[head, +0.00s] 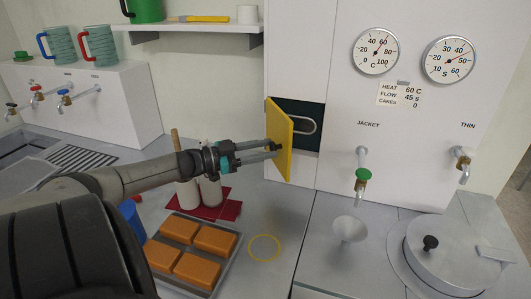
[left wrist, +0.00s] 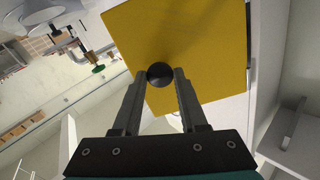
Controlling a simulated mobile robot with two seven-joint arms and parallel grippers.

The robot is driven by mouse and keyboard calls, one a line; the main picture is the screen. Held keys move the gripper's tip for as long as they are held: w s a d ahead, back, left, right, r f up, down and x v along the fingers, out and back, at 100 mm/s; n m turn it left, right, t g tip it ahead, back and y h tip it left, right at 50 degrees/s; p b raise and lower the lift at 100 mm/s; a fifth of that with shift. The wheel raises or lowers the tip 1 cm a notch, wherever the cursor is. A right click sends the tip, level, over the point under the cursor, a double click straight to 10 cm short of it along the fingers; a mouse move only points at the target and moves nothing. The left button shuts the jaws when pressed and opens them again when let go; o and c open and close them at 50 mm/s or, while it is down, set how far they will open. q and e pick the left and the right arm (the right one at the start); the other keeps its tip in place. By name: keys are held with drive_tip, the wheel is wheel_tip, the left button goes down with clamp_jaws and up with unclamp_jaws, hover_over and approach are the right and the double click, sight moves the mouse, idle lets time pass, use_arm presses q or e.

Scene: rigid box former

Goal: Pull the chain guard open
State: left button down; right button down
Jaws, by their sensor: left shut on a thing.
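The chain guard (head: 280,135) is a yellow panel on the front of the white machine. It stands swung out from a dark opening (head: 303,120), where an oval-shaped part shows. In the left wrist view the guard (left wrist: 205,40) fills the upper middle, with a round black knob (left wrist: 160,73) on its face. My left gripper (head: 276,149) comes in from the left and is shut on the knob, its fingertips on either side of it. My right gripper is not in view.
A tray of orange blocks (head: 192,248) and white bottles on a red mat (head: 229,210) are on the counter below my left arm. A funnel (head: 349,228) and a round lidded vessel (head: 455,255) stand at the right. The counter around the yellow ring (head: 264,235) is clear.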

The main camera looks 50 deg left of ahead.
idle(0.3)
use_arm(q)
drive_tip(key=shift+c, duration=2.2)
unclamp_jaws()
drive_tip(key=p+v, duration=0.3)
drive_tip(key=v, duration=1.2)
drive_tip(key=shift+s, duration=0.1)
drive_tip(key=shift+c, duration=0.3)
